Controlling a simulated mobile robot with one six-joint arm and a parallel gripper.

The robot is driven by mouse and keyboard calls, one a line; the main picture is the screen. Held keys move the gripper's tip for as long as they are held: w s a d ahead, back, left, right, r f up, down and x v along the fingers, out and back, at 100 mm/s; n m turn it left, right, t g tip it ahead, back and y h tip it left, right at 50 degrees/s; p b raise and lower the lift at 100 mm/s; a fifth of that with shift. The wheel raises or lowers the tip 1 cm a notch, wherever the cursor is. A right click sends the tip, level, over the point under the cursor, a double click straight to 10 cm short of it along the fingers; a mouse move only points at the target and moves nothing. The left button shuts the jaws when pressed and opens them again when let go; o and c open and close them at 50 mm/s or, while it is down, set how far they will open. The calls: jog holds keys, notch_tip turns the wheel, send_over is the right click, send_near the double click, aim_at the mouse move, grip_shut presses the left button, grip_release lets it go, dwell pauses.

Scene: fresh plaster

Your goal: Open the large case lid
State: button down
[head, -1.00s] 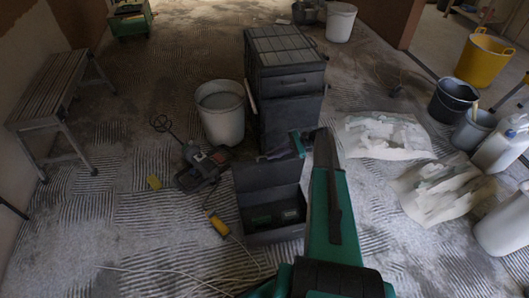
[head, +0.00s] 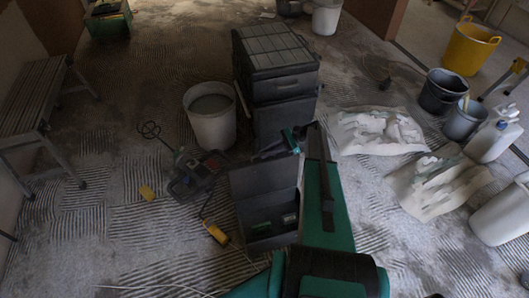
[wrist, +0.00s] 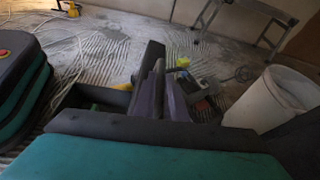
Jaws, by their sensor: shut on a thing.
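The large case (head: 262,236) is a dark box on the floor, standing open with small green items inside. Its lid (head: 255,182) stands up at the case's far side. My gripper (head: 290,140) is at the top edge of the lid, shut on it. My green arm hides the right side of the case in the head view. In the wrist view, the open case (wrist: 72,98) shows left of my gripper (wrist: 160,85). The exact grip is hard to make out there.
A stack of dark boxes (head: 283,85) stands just behind the lid, with a white bucket (head: 211,122) to its left. A mixer tool (head: 197,175) and a yellow-handled tool (head: 216,234) lie left of the case. Crumpled bags (head: 380,131) lie to the right.

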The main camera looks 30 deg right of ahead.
jog(key=shift+d+f, duration=0.15)
jog(key=shift+d, duration=0.15)
jog(key=c, duration=2.1)
grip_release()
jog(key=shift+a, duration=0.25)
jog(key=b+v, duration=0.1)
jog(key=v, duration=1.3)
jog(key=shift+a, duration=0.1)
